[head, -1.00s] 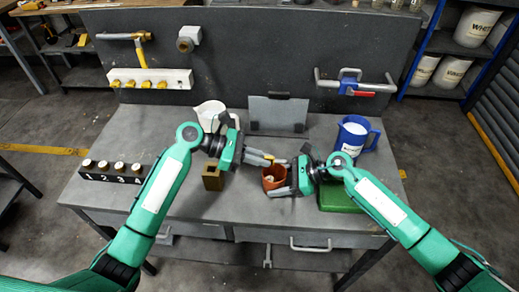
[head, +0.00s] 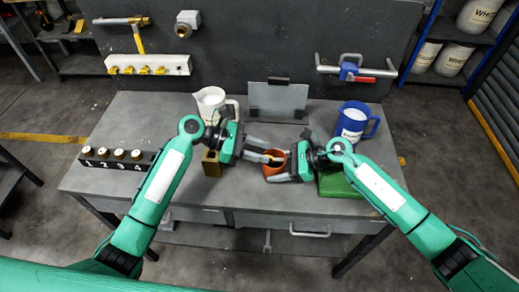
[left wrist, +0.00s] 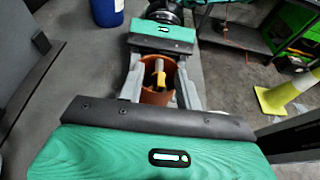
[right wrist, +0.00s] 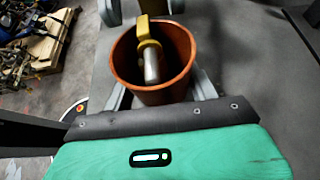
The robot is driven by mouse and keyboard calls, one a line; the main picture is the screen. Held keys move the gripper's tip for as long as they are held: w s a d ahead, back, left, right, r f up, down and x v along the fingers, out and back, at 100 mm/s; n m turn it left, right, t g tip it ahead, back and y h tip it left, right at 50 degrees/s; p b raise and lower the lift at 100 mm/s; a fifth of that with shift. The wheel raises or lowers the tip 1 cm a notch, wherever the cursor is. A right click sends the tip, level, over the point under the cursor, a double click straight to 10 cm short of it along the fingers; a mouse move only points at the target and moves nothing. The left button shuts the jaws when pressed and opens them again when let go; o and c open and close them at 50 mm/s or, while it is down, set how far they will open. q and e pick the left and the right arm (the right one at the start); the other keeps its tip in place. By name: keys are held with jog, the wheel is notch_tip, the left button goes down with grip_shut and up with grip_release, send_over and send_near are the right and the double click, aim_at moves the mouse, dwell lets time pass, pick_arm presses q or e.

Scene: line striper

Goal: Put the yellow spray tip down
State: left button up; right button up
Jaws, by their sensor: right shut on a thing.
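The yellow spray tip (right wrist: 150,45), with its metal tube, leans inside the orange-brown cup (right wrist: 185,80), its yellow end near the rim. It also shows in the left wrist view (left wrist: 160,75) between the left fingers. My left gripper (head: 265,150) is open at the cup's left side, its fingers spread apart around the tip without visibly touching it. My right gripper (head: 290,172) is shut on the cup and holds it upright over the bench's front half. Whether the cup touches the bench is hard to tell.
A brown block (head: 210,165) stands left of the cup, a white jug (head: 208,100) behind. A green box (head: 338,186) and a blue jug (head: 352,122) are right. A numbered rack (head: 115,160) sits far left. The bench (head: 150,118) is clear at back left.

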dwell(0.4)
pick_arm(q)
notch_tip(320, 180, up, 7)
dwell(0.4)
pick_arm(e)
jog(key=o, duration=0.8)
jog(key=shift+o, duration=0.2)
